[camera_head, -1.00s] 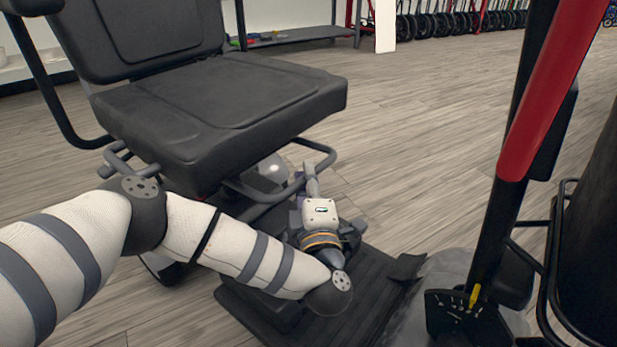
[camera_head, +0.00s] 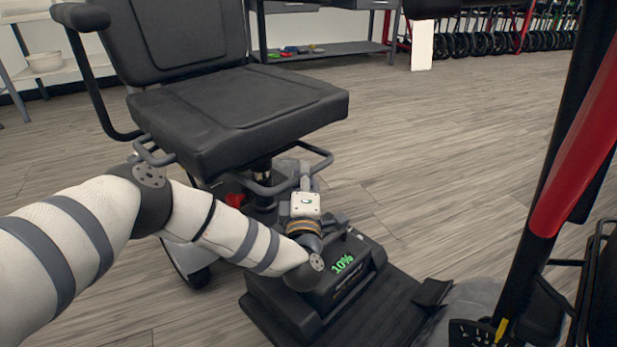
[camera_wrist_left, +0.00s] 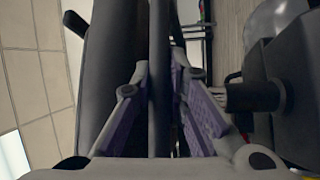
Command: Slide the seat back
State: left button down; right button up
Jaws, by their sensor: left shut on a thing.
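The black padded seat (camera_head: 240,105) of a scooter stands left of centre in the head view, with its backrest (camera_head: 180,35) behind it. A grey bar loop (camera_head: 322,160) sticks out under its front edge. My left gripper (camera_head: 305,178) is at the front of this bar, below the seat's front corner, and is shut on it. In the left wrist view, the purple-padded fingers (camera_wrist_left: 165,85) lie on both sides of a dark bar that runs up the middle. The exact contact is partly hidden. My right gripper is not in view.
The red and black steering column (camera_head: 575,170) stands at the right. A grey shelf (camera_head: 325,50) and a row of wheels (camera_head: 490,40) are at the back. Floor between is clear.

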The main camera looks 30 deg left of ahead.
pick_arm(q)
jog(key=c, duration=1.6)
grip_release()
jog(key=shift+a, duration=0.25)
jog(key=shift+o, duration=0.2)
jog(key=shift+d, duration=0.1)
jog(key=shift+s+d+f, duration=0.1)
jog(key=shift+s+d, duration=0.05)
jog(key=shift+s, duration=0.1)
jog(key=v, duration=1.1)
jog(key=shift+s, duration=0.3)
